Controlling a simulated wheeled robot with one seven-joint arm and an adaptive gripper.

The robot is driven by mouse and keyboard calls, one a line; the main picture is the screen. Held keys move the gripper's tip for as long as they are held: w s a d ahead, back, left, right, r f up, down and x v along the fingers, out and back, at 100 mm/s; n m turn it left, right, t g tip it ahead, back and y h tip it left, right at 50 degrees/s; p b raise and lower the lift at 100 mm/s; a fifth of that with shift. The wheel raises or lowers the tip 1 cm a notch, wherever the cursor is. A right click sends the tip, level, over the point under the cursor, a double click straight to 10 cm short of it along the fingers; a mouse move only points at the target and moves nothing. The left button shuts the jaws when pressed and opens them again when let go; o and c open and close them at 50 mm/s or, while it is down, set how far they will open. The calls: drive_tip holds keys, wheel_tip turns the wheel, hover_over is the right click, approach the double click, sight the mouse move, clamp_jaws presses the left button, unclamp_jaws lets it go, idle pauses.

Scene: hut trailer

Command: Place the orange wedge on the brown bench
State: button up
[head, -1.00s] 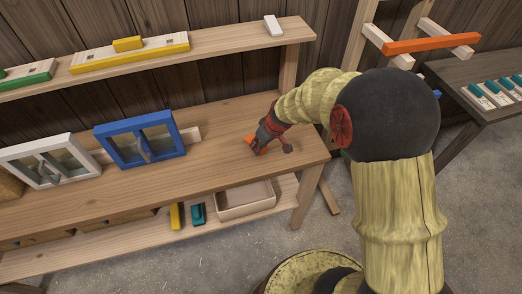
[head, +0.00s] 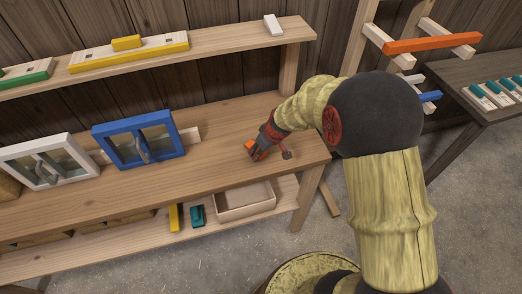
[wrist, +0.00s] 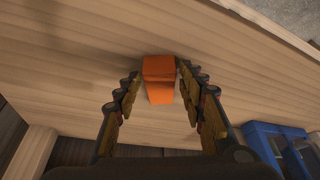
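The orange wedge (wrist: 158,80) is on or just above the top of the brown wooden bench (head: 215,170), near its right end; contact underneath is hard to tell. In the head view the wedge (head: 251,147) shows at the tip of my gripper (head: 258,150). In the wrist view my gripper (wrist: 159,75) is open, with one finger on each side of the wedge and a narrow gap at both sides. The wedge sits between and slightly beyond the fingertips.
A blue framed window piece (head: 140,142) and a white one (head: 45,160) stand on the bench to the left. An upper shelf (head: 220,40) runs behind. A wooden tray (head: 245,206) lies on the lower shelf. Bare bench top lies between the blue frame and my gripper.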

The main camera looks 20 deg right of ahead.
drive_tip(key=shift+o, duration=0.6)
drive_tip(key=shift+r+p, duration=0.25)
drive_tip(key=shift+p, duration=0.1)
drive_tip(key=s+r+p, duration=0.1)
drive_tip(key=s+r, duration=0.3)
drive_tip(key=r, duration=0.4)
drive_tip(key=s+r+m, duration=0.1)
drive_tip(key=s+r, duration=0.4)
drive_tip(key=r, duration=0.3)
drive_tip(key=s+r+p, duration=0.1)
drive_tip(key=s+r, duration=0.3)
drive_tip(key=r, duration=0.4)
drive_tip(key=s+r+m+h, duration=0.1)
drive_tip(key=s+r, duration=0.2)
drive_tip(key=s, duration=0.4)
drive_tip(key=s+r+m+t, duration=0.1)
drive_tip(key=s+r+m, duration=0.1)
drive_tip(key=s, duration=0.6)
drive_tip(key=shift+s+d+r+t+h, duration=0.2)
drive_tip(key=shift+d+r+t+h, duration=0.15)
drive_tip(key=shift+r, duration=0.2)
drive_tip(key=shift+a, duration=0.1)
